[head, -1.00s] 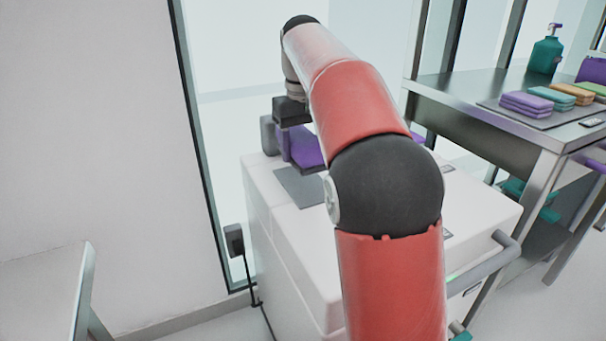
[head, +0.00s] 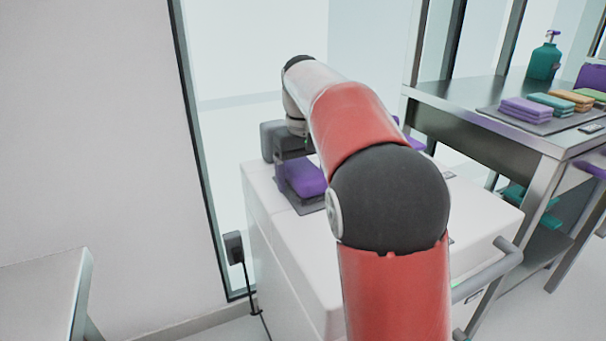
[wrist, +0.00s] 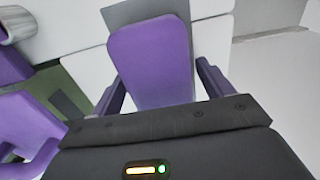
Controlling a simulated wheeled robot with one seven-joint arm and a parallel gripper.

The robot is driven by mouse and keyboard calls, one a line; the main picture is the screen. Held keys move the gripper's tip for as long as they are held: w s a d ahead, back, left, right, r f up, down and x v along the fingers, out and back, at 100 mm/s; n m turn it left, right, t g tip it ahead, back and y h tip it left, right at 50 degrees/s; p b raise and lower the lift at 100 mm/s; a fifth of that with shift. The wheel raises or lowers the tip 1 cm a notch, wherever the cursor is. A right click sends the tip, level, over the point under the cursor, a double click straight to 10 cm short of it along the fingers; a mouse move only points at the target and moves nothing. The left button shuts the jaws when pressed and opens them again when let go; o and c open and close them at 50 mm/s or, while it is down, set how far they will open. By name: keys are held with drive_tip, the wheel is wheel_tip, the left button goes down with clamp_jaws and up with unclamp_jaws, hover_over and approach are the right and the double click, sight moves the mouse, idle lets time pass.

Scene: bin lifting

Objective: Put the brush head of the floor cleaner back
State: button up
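A smooth purple block, which I take to be the brush head (head: 307,178), is at the end of my gripper (head: 284,170), low over the white cabinet top. In the wrist view the purple block (wrist: 150,45) lies between the two dark purple fingers of my gripper (wrist: 158,68), with the fingertips at its side edges. Its near end is hidden under the dark gripper body. A grey pad (wrist: 180,8) shows just past the block's far edge. I cannot tell whether the block touches the pad. More purple parts (wrist: 30,128) show at the left of the wrist view, partly cut off.
The white cabinet (head: 285,240) has a grey handle (head: 490,270) on its right. A steel table (head: 470,110) at right holds folded cloths (head: 527,109) and a teal bottle (head: 545,60). A wall and glass are at left. My arm hides part of the cabinet top.

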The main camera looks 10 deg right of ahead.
sight(304, 168)
drive_tip(key=shift+f+b, duration=0.2)
drive_tip(key=shift+b, duration=0.45)
drive_tip(key=r, duration=0.2)
drive_tip(key=r+p, duration=0.1)
drive_tip(key=r, duration=0.2)
drive_tip(key=s+r+p, duration=0.1)
drive_tip(key=r, duration=0.2)
drive_tip(key=shift+r, duration=0.1)
